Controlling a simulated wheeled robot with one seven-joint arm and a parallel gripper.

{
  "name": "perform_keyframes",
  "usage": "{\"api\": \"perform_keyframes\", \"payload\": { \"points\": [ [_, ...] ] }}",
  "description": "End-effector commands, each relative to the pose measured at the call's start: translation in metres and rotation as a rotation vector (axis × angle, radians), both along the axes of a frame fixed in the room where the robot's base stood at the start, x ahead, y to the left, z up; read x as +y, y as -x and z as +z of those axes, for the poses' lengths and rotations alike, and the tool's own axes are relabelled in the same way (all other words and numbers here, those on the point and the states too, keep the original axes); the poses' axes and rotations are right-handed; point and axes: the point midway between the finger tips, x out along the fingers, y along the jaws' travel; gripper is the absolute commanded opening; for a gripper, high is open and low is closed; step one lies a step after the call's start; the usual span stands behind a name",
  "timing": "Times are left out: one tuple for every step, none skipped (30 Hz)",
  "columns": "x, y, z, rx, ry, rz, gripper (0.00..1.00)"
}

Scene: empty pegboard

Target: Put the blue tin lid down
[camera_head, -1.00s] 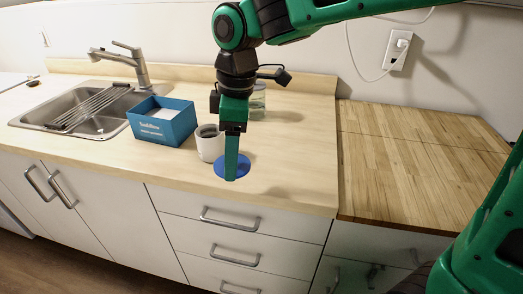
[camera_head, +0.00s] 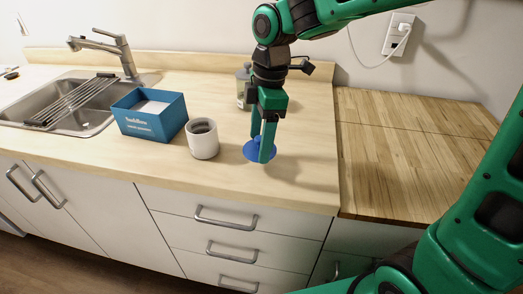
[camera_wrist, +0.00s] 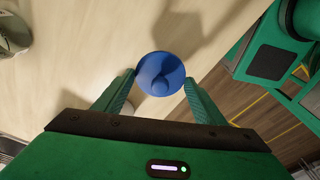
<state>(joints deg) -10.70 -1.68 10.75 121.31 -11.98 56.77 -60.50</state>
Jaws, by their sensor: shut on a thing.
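The blue tin lid (camera_head: 252,151) is a round blue disc, held between the fingertips of my gripper (camera_head: 265,150). In the head view it is over the pale counter, right of the white mug, partly hidden by a finger. In the wrist view the lid (camera_wrist: 161,72) shows a round knob in its middle, and the two green fingers of my gripper (camera_wrist: 160,90) reach its sides. My gripper is shut on it. I cannot tell whether the lid touches the counter.
A white mug (camera_head: 203,141) and a blue box (camera_head: 150,117) stand to the left. A glass jar (camera_head: 241,88) stands behind my gripper. The sink (camera_head: 65,105) is at far left. The counter's front edge is close, and a wooden board surface (camera_head: 400,150) is clear at right.

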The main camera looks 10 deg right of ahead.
Motion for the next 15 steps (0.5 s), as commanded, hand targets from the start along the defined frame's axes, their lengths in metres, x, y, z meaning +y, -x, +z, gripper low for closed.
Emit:
{"api": "perform_keyframes", "payload": {
  "points": [
    [-0.004,-0.002,-0.003,0.001,0.001,-0.002,0.43],
    [-0.006,-0.003,-0.004,0.001,0.001,-0.002,0.43],
    [-0.007,-0.003,-0.005,0.001,0.001,0.0,0.43],
    [-0.008,-0.004,-0.006,0.001,0.0,0.0,0.43],
    [-0.008,-0.004,-0.008,0.001,0.0,0.0,0.43],
    [-0.008,-0.004,-0.012,0.001,0.0,0.0,0.43],
    [-0.008,-0.004,-0.016,0.002,0.0,0.0,0.43],
    [-0.008,-0.004,-0.02,0.003,0.0,0.0,0.43],
    [-0.008,-0.003,-0.026,0.003,0.0,0.0,0.43],
    [-0.008,-0.003,-0.031,0.004,0.001,0.0,0.43],
    [-0.008,-0.004,-0.035,0.003,0.001,0.0,0.43],
    [-0.008,-0.004,-0.039,0.002,0.001,0.0,0.43],
    [-0.008,-0.004,-0.041,0.002,0.001,0.0,0.43],
    [-0.008,-0.004,-0.043,0.001,0.001,0.001,0.43],
    [-0.008,-0.004,-0.045,0.001,0.0,0.001,0.43]
  ]
}}
